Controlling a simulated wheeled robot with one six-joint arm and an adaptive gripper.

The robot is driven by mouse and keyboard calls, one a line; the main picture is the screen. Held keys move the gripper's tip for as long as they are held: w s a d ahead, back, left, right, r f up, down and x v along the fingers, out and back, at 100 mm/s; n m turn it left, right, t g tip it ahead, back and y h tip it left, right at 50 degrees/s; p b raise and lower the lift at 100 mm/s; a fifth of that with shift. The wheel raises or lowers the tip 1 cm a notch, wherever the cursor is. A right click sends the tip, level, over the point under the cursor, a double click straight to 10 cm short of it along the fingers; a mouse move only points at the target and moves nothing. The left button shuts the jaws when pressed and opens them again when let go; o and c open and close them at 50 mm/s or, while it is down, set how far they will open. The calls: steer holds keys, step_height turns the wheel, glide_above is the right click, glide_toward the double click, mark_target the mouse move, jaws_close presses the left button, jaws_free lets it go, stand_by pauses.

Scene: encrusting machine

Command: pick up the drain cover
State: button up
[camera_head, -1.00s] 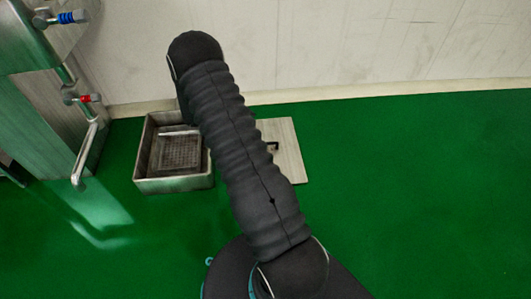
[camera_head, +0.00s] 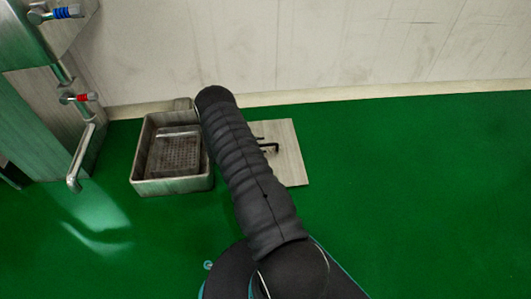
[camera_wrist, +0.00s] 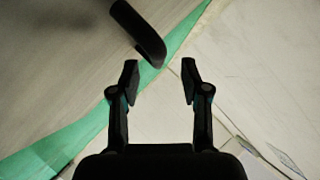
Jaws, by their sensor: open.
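The drain cover (camera_head: 288,168) is a flat, pale square plate with a black bent handle (camera_head: 270,148). It lies on the green floor just right of the metal drain basin. My arm hides its left part in the head view. In the wrist view, the plate (camera_wrist: 50,85) fills the upper left, and a dark bar that looks like its handle (camera_wrist: 142,35) reaches in from the top. My gripper (camera_wrist: 160,72) is open, with nothing between its fingers. The bar's end is just above the fingertips in the picture. My gripper is hidden behind my arm in the head view.
The metal basin (camera_head: 138,170) with a perforated bottom stands open left of the cover. A machine with pipes and blue and red valves (camera_head: 75,98) is farther left. The pale wall (camera_head: 350,45) is close behind. The green floor (camera_head: 420,190) to the right is clear.

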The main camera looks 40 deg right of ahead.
mark_target(264, 145)
steer(key=x, duration=0.3)
steer(key=shift+d+f, duration=0.25)
steer(key=shift+f, duration=0.15)
steer(key=shift+c, duration=0.2)
jaws_close()
steer(key=shift+r, duration=0.15)
